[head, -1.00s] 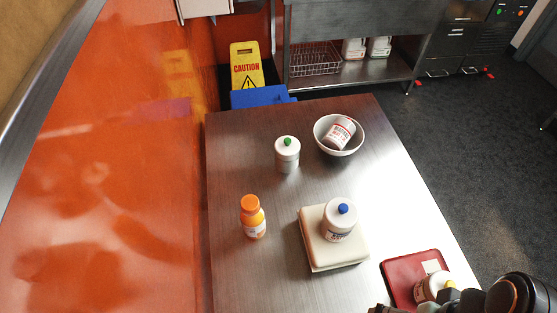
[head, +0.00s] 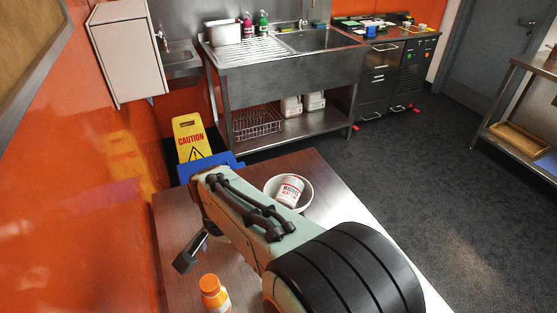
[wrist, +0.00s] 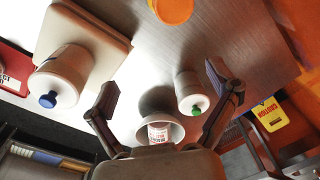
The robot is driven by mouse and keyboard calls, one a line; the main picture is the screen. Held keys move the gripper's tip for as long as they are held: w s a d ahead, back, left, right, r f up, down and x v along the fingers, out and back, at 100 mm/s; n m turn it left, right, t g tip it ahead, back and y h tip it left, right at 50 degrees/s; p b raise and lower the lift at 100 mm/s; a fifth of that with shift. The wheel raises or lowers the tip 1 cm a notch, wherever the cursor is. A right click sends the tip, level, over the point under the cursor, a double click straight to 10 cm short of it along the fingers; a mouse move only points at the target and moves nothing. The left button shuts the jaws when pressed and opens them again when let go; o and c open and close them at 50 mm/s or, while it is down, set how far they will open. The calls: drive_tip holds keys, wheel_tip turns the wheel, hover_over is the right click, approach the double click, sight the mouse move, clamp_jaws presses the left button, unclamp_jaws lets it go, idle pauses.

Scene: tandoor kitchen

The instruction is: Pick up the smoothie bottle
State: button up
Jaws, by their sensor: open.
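The smoothie bottle, which looks like the orange bottle with an orange cap (head: 212,293), stands at the bottom of the head view, its lower part cut off. In the wrist view only its orange cap (wrist: 172,10) shows, at the top edge. My gripper (wrist: 162,84) is open and empty, its fingers spread over the table. The orange cap lies beyond the fingertips in the wrist view. In the head view one dark finger (head: 188,257) shows above and left of the bottle; the rest of the gripper is hidden by my arm.
A white green-capped bottle (wrist: 188,90) stands near the right finger. A bowl (wrist: 176,132) holds a labelled jar (head: 289,190). A blue-capped bottle (wrist: 62,76) is on a pale board (wrist: 105,30), beside a red tray (wrist: 14,60). An orange wall (head: 60,200) borders the table's left side.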

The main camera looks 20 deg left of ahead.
sight(209, 282)
drive_tip(key=shift+n+g+h, duration=0.3)
drive_tip(key=shift+n, duration=0.4)
drive_tip(key=s+f, duration=0.1)
drive_tip(key=s+a+f, duration=0.1)
drive_tip(key=s, duration=0.1)
drive_tip(key=s+a+f, duration=0.1)
drive_tip(key=shift+s+f, duration=0.1)
drive_tip(key=shift+s, duration=0.1)
wheel_tip(209, 282, down, 6)
drive_tip(key=shift+a+f, duration=0.1)
drive_tip(key=shift+f, duration=0.15)
drive_tip(key=c, duration=1.4)
